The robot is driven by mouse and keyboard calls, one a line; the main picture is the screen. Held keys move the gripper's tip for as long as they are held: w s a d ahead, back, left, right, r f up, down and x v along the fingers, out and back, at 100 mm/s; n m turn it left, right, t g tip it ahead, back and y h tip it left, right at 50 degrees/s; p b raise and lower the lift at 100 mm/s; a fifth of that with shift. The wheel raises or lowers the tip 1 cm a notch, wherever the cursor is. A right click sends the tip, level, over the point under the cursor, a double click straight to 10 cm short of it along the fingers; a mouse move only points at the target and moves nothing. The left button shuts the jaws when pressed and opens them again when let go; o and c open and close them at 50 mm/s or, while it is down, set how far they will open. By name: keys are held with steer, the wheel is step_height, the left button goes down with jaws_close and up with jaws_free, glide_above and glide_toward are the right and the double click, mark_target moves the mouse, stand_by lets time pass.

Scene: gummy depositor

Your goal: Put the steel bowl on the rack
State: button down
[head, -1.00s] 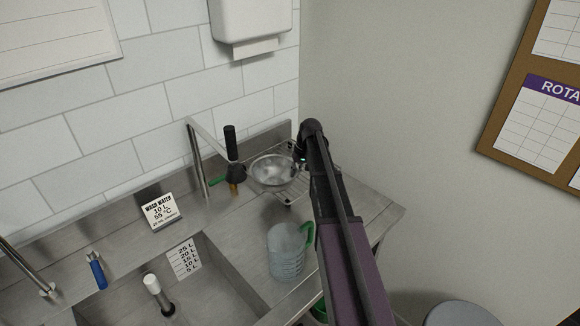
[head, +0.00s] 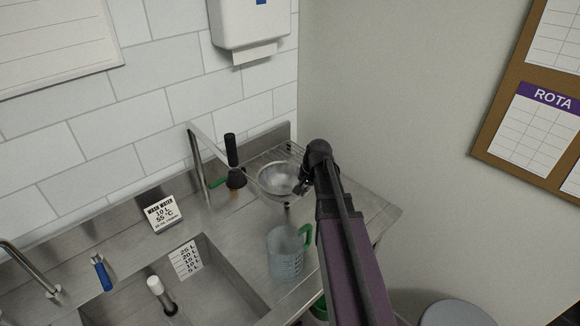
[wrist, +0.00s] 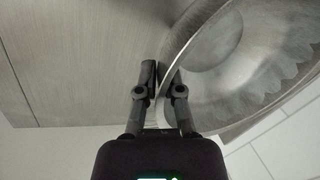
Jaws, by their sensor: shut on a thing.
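The steel bowl (head: 278,179) is a shiny round bowl, seen from above with its open side up. My gripper (head: 303,185) is at its right side. In the wrist view my gripper (wrist: 160,75) is shut on the rim of the bowl (wrist: 215,45), with one finger on each side of the wall. The wire rack (head: 279,151) stands at the back right corner of the steel counter, partly hidden by the bowl and my arm. The bowl overlaps the front of the rack in the picture; I cannot tell whether they touch.
A clear jug (head: 284,252) with a green handle stands in front on the counter. The sink (head: 215,285) is at the front left. A wall bounds the right.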

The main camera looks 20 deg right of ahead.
steer(key=shift+s+r+m, duration=0.1)
steer(key=shift+s+m, duration=0.2)
steer(key=shift+s, duration=0.1)
steer(key=shift+w, duration=0.1)
steer(key=w+d, duration=0.2)
steer(key=w, duration=0.2)
steer(key=w+d+f+b, duration=0.1)
steer(key=w+d, duration=0.2)
steer(key=w, duration=0.1)
steer(key=w+d, duration=0.2)
steer(key=w, duration=0.2)
steer(key=shift+w+d+f, duration=0.15)
steer(key=shift+w+f, duration=0.05)
steer(key=shift+w, duration=0.1)
steer(key=shift+w+d, duration=0.25)
steer(key=shift+w, duration=0.15)
steer(key=shift+w+d+f+b, duration=0.15)
steer(key=shift+w+f+b, duration=0.1)
steer(key=shift+b, duration=0.15)
steer(key=shift+s+f+b, duration=0.1)
steer(key=shift+f+b, duration=1.5)
steer(key=shift+f, duration=0.1)
